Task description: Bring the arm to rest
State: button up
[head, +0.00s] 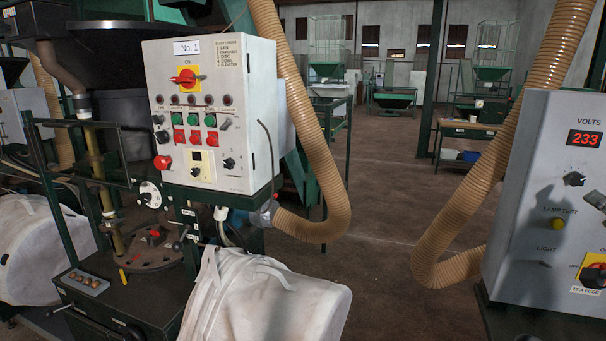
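Neither my arm nor my gripper can be made out in the head view. A dark shadow falls across the grey panel on the right, and I cannot tell what casts it. A white bulk bag (275,300) hangs at the lower middle, in front of the machine. Another white bag (30,250) is at the left edge.
A white control box (215,115) marked No. 1 stands centre left. A grey panel (520,220) reading 233 volts stands at right. Ribbed tan hoses (325,215) hang between them. A workbench (468,130) stands farther back. The brown floor between is open.

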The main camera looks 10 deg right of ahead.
jog(key=a+f+n+y, duration=0.2)
jog(key=a+f, duration=1)
jog(key=f, duration=0.4)
jog(key=a+f+n+y, duration=0.1)
jog(key=a+f+n, duration=0.1)
jog(key=a+f, duration=1.25)
jog(key=s+a+f+n+y, duration=0.1)
jog(key=s+a+f+n, duration=0.1)
jog(key=s+a+f, duration=0.4)
jog(key=s+a+f+n+y, duration=0.2)
jog(key=s+a+n, duration=0.1)
jog(key=s, duration=0.5)
jog(key=s+a+f+n+y, duration=0.1)
jog(key=s+a+f+n, duration=0.1)
jog(key=s+a+f, duration=0.4)
jog(key=s+a+r+n+y, duration=0.2)
jog(key=s+r+n, duration=0.1)
jog(key=s, duration=0.7)
jog(key=shift+r+n+g, duration=0.3)
jog(key=shift+r+n, duration=0.1)
jog(key=shift+r, duration=0.2)
jog(key=shift+s, duration=0.1)
